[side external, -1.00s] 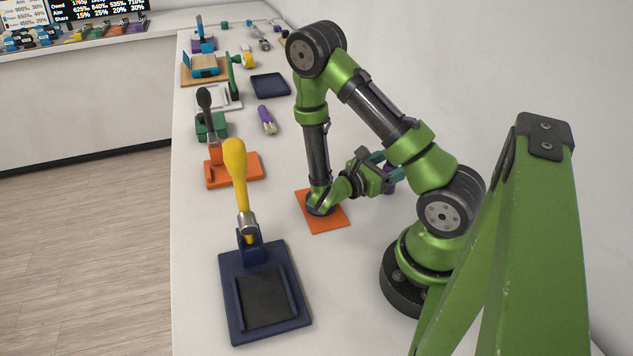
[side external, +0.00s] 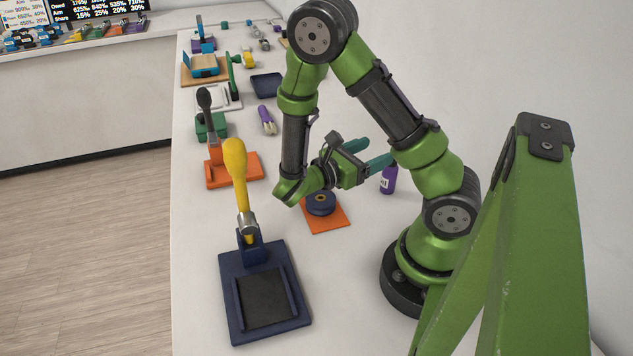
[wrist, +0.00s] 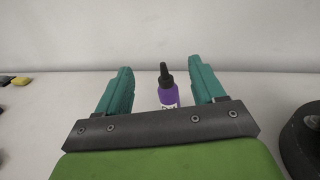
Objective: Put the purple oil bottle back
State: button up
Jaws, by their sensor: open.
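The purple oil bottle (side external: 388,180) stands upright on the white table near the wall, partly covered by my arm in the side view. In the wrist view the bottle (wrist: 168,92) shows its purple body and black nozzle cap, centred between the two teal fingers. My gripper (side external: 372,153) is open and empty, pointing toward the wall. Its fingers show above and to the left of the bottle in the side view. In the wrist view the gripper (wrist: 162,85) has a finger on each side of the bottle, with gaps. Whether the fingertips reach around it, I cannot tell.
A dark blue round piece (side external: 320,203) sits on an orange mat (side external: 330,222) below my wrist. A navy stand (side external: 232,300) holds a yellow-handled tool (side external: 236,165) upright. An orange stand (side external: 250,168) and a purple-handled tool (side external: 267,120) lie further back.

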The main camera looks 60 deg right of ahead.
jog(key=s+a+r+m+t+y, duration=0.15)
jog(key=a+m+t+y, duration=0.25)
jog(key=a+m+y, duration=0.6)
jog(key=w+a+r+m+t+y, duration=0.6)
jog(key=a+r+t, duration=0.3)
jog(key=r+t, duration=0.2)
jog(key=shift+w+a+r+t+y, duration=0.3)
jog(key=shift+w+t+y, duration=0.1)
jog(key=shift+y, duration=0.5)
